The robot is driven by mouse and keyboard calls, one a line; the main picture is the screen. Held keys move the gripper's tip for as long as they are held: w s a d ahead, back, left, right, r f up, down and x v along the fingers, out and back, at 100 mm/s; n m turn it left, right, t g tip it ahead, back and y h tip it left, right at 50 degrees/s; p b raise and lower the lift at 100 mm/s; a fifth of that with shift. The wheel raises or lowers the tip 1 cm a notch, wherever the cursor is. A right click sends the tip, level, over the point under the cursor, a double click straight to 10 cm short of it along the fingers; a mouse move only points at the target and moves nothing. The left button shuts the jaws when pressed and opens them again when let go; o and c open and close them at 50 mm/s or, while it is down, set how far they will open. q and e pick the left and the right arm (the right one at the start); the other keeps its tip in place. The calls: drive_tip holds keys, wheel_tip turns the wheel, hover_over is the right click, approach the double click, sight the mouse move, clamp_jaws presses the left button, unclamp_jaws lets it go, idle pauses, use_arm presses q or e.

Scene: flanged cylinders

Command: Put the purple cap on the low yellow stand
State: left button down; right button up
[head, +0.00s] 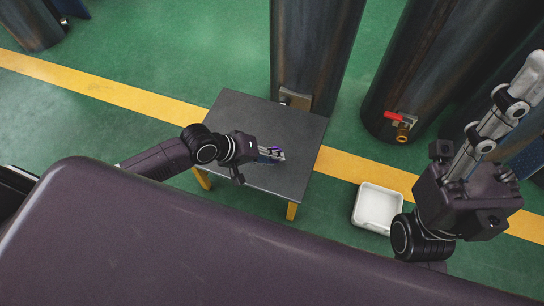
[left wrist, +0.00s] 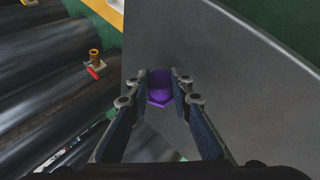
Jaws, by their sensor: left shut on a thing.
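The purple cap (head: 274,149) is between the fingertips of my left gripper (head: 271,154), over the right-middle part of the low stand. In the left wrist view the purple cap (left wrist: 160,88) is a hexagonal, flanged piece with a finger on each side; the left gripper (left wrist: 161,84) is shut on it. The low stand (head: 240,108) has a dark grey square top and yellow legs. I cannot tell whether the cap touches the top. My right gripper (head: 530,115) is at the right edge, raised, its fingers apart and seemingly empty, partly cut off.
A white tray (head: 379,207) sits on the green floor right of the stand. Large dark cylinders (head: 312,50) rise behind the stand; the one (head: 425,60) to the right has a brass valve with a red handle (head: 394,116). A yellow floor stripe (head: 110,92) runs past the stand.

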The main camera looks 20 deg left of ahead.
use_arm(q)
drive_tip(key=shift+f, duration=0.4)
idle(0.4)
drive_tip(key=c, duration=1.7)
unclamp_jaws()
drive_tip(key=shift+o, duration=0.2)
drive_tip(key=v, duration=1.2)
